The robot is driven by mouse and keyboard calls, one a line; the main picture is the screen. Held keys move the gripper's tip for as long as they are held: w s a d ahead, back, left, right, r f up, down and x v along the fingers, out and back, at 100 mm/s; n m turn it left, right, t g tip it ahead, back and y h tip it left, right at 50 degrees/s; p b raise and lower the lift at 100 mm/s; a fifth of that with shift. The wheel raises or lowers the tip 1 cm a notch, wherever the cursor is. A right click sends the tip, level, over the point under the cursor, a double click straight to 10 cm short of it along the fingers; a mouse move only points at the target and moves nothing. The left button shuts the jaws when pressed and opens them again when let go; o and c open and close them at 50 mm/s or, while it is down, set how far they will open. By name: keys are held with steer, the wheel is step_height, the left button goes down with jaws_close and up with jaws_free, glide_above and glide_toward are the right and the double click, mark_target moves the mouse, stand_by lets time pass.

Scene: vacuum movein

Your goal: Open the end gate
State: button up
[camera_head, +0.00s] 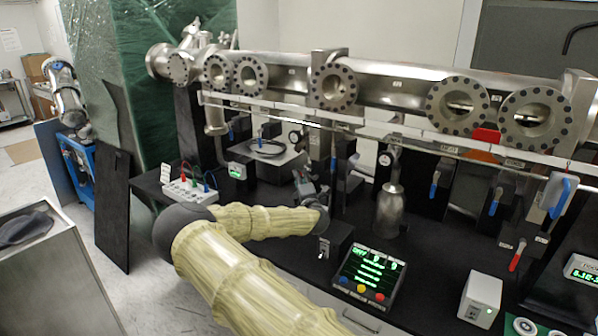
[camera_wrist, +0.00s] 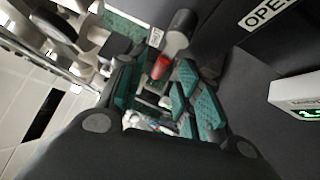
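A long metal vacuum tube (camera_head: 390,85) with several round flanged ports runs across the back. Levers with blue handles hang below it, including one (camera_head: 333,165) near my gripper and one at the far right (camera_head: 560,195). A red handle (camera_head: 515,258) hangs at the right. I cannot tell which part is the end gate. My gripper (camera_head: 312,190) is small and partly hidden among fittings over the black bench. In the wrist view my gripper (camera_wrist: 157,92) shows teal pads spread apart. A grey cylinder with a red end (camera_wrist: 162,67) appears near the fingertips; contact is unclear.
A dark surface with a label reading "OPE" (camera_wrist: 268,12) and a white box with green digits (camera_wrist: 303,95) are at the wrist view's right. On the bench are a display panel (camera_head: 370,275), a white box (camera_head: 480,298) and a metal bottle (camera_head: 391,208). Open floor lies left.

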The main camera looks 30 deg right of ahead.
steer(key=shift+p+x, duration=0.55)
steer(key=shift+x, duration=1.4)
jaws_close()
